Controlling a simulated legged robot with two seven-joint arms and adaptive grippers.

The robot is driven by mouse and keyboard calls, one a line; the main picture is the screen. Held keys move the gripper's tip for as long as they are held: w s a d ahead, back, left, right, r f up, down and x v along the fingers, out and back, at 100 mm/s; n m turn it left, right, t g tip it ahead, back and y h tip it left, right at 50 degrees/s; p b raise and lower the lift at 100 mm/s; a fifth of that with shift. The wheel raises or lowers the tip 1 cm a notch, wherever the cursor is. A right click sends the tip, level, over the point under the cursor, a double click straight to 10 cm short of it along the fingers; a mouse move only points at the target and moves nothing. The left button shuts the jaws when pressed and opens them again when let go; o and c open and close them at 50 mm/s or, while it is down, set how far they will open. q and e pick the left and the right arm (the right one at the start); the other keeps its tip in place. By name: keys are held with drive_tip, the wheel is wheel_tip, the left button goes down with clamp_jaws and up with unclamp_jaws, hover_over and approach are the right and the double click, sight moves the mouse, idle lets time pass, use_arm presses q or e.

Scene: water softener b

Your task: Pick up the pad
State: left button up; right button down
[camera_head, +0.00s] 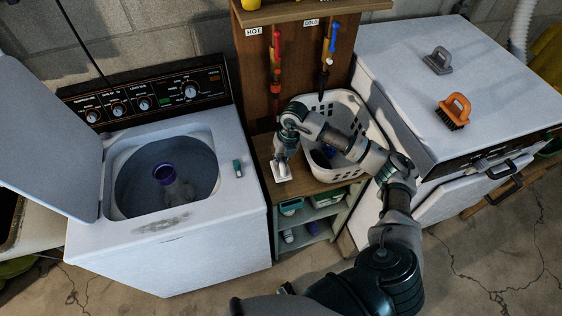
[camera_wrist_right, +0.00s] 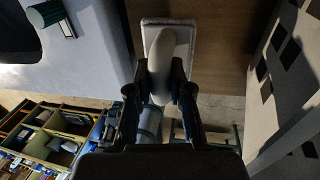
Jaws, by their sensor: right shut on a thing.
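The pad is a pale rectangular block with a rounded white handle; it shows at the front left of the wooden shelf in the head view (camera_head: 283,178) and at the top middle of the right wrist view (camera_wrist_right: 182,30). My right gripper (camera_head: 281,163) is above it, and in the right wrist view its two fingers (camera_wrist_right: 166,75) close on either side of the handle. The fingers hide part of the handle. I cannot tell whether the pad rests on the shelf or is just off it. My left gripper is not in view.
The open washer (camera_head: 215,225) stands left, with a purple-topped agitator (camera_head: 165,173) inside and a small teal-and-white item (camera_head: 237,168) on its edge. A white basket (camera_head: 372,128) is behind my right arm. A grey brush (camera_head: 438,62) and an orange brush (camera_head: 455,108) sit on the right machine (camera_head: 500,70).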

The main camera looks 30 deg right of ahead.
drive_tip(key=s, duration=0.2)
drive_tip(key=s+a, duration=0.1)
drive_tip(key=s, duration=0.2)
drive_tip(key=s+b, duration=0.1)
drive_tip(key=s, duration=0.1)
drive_tip(key=shift+s+a+r, duration=0.2)
drive_tip(key=shift+a+r, duration=0.05)
drive_tip(key=shift+a, duration=0.15)
drive_tip(key=s+a+b, duration=0.1)
drive_tip(key=s+a, duration=0.1)
drive_tip(key=s, duration=0.4)
drive_tip(key=shift+s+a+r, duration=0.15)
drive_tip(key=shift+s+r, duration=0.25)
drive_tip(key=shift+r, duration=0.05)
drive_tip(key=c, duration=1.7)
unclamp_jaws()
clamp_jaws()
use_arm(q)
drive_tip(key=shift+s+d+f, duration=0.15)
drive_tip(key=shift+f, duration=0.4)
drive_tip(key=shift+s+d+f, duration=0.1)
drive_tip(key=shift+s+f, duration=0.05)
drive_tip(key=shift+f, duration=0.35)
use_arm(e)
drive_tip(key=shift+d+f, duration=0.1)
drive_tip(key=shift+d, duration=0.15)
